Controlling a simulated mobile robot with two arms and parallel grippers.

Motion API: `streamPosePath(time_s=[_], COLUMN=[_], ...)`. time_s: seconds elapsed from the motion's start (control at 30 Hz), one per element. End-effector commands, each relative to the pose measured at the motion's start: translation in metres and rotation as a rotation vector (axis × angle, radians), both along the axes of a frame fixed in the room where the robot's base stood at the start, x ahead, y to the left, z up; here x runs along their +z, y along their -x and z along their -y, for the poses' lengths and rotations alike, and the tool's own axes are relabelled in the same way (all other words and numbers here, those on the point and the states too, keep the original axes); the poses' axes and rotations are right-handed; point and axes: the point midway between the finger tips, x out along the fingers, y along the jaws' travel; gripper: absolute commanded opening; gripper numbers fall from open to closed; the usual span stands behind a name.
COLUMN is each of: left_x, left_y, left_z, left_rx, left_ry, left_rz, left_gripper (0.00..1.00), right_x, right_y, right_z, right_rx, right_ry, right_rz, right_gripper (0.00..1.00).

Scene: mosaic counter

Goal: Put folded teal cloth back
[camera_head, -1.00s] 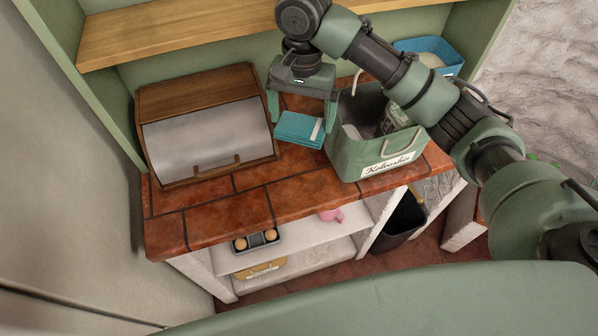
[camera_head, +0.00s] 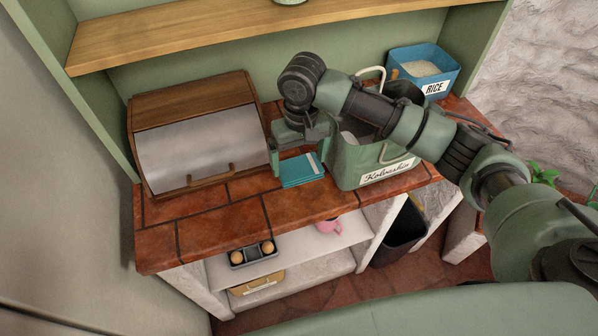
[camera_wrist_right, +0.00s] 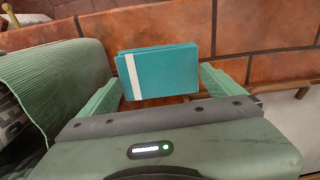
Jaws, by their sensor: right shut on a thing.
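The folded teal cloth (camera_head: 302,170) has a pale stripe. It is at the counter between the wooden bread box and the green bag; I cannot tell whether it touches the tiles. My right gripper (camera_head: 299,158) is shut on it, with a finger at either side. In the right wrist view the cloth (camera_wrist_right: 175,70) sits between the two green fingers (camera_wrist_right: 166,88), over the tiles. My left gripper is not in view.
The bread box (camera_head: 197,135) stands left of the cloth. The green bag (camera_head: 350,170) stands close on the right. A blue rice bin (camera_head: 436,72) is behind it. A wooden shelf (camera_head: 200,40) runs above. Tiled counter (camera_head: 235,215) is clear in front.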

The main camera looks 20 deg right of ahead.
Motion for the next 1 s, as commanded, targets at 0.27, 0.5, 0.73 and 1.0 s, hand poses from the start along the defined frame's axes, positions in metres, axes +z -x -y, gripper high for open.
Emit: streamPosePath(time_s=[0.27,0.5,0.73,1.0], left_x=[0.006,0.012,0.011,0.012], left_y=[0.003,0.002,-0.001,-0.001], left_z=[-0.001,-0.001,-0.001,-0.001], left_rx=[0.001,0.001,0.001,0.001], left_ry=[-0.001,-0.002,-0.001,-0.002], left_rz=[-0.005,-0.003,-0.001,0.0], left_gripper=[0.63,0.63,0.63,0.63], right_x=[-0.029,-0.062,-0.065,-0.068], right_y=[0.0,0.0,0.0,0.0], right_z=[0.0,0.0,0.0,0.0], right_rx=[-0.001,-0.001,-0.001,-0.001], right_ry=[0.001,0.001,0.0,0.0], right_rz=[-0.001,-0.001,0.002,0.002], right_gripper=[0.51,0.51,0.51,1.0])
